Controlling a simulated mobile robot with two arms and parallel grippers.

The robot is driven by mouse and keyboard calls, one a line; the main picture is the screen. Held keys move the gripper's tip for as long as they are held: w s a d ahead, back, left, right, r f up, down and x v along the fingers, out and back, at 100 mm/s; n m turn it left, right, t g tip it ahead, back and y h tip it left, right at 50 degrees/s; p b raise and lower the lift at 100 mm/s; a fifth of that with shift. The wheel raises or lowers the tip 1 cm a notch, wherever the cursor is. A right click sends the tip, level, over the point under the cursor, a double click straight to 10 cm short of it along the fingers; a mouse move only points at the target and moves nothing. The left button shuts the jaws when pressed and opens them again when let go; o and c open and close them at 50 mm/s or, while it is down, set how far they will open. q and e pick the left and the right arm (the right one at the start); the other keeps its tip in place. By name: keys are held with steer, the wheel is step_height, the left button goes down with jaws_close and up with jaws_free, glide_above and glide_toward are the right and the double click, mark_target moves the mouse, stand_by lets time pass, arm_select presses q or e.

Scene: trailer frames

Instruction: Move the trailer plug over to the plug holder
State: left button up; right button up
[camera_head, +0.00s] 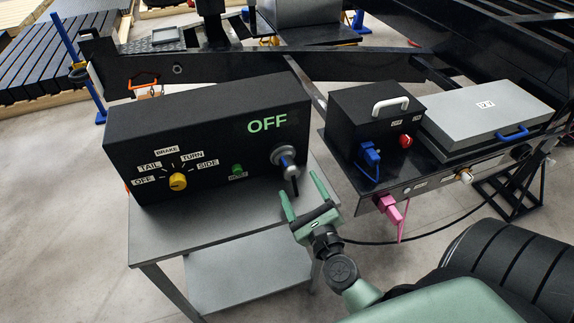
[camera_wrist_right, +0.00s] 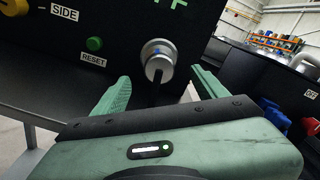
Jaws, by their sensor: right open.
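A grey cylindrical plug with a blue mark (camera_head: 284,156) sits at the right end of the black control box (camera_head: 200,150). It also shows in the right wrist view (camera_wrist_right: 158,60), with a dark part hanging below it. I take it to be the trailer plug. My right gripper (camera_head: 301,190) is open just in front of and below the plug. In the right wrist view (camera_wrist_right: 163,84) its green fingers lie on either side of the plug, with no clear contact. I cannot tell for sure which thing is the plug holder. My left gripper is not in view.
The control box stands on a grey cart (camera_head: 215,228). To the right are a black box with a white handle (camera_head: 391,104), a blue connector (camera_head: 370,155), a pink connector (camera_head: 391,208) and a grey case (camera_head: 485,112). A black cable runs below them.

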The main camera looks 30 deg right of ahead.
mark_target(288, 165)
steer(key=shift+w+r, duration=0.1)
steer(key=shift+w, duration=0.35)
steer(key=p+x, duration=0.1)
steer(key=x, duration=0.5)
steer(key=shift+w+d+p, duration=0.1)
steer(key=shift+w+p, duration=0.25)
steer(key=shift+w+d, duration=0.15)
steer(key=shift+w, duration=0.55)
